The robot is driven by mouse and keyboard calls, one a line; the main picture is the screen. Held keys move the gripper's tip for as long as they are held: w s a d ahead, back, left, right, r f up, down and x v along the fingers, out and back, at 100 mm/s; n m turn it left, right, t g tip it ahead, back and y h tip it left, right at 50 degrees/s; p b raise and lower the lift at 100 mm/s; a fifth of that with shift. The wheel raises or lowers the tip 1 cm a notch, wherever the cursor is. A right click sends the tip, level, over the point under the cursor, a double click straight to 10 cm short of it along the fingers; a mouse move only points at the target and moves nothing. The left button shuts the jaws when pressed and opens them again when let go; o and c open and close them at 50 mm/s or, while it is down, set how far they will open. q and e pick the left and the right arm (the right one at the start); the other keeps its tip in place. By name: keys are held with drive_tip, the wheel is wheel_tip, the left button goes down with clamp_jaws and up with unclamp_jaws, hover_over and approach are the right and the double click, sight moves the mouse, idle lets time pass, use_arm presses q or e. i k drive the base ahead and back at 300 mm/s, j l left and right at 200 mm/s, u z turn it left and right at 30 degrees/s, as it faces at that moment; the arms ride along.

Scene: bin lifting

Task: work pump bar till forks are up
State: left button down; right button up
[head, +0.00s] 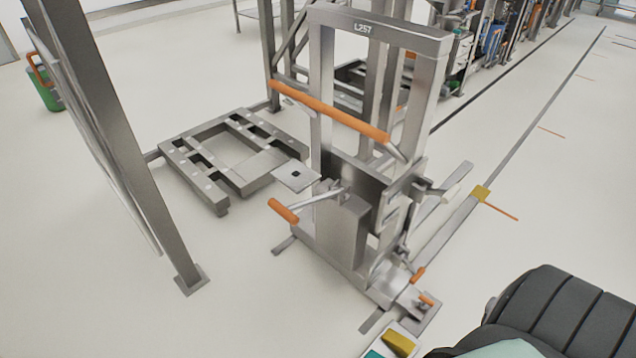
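A fork-like arm (444,192) with a pale end reaches out on the right, above the floor leg (455,224). Small orange-tipped pedals (418,275) sit at the base. Neither of my grippers shows in this view.
A low grey pallet-like frame (222,160) lies on the floor behind left. A grey post (125,150) stands at the left, with a green bin (48,97) beyond. Racks with equipment (490,45) line the back right. The pale floor at front left is clear.

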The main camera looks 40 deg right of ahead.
sight(285, 212)
drive_tip(key=i+l+z, duration=0.2)
drive_tip(key=i, duration=0.2)
drive_tip(key=i+l+z, duration=0.2)
drive_tip(key=i+l, duration=0.1)
drive_tip(key=i, duration=0.1)
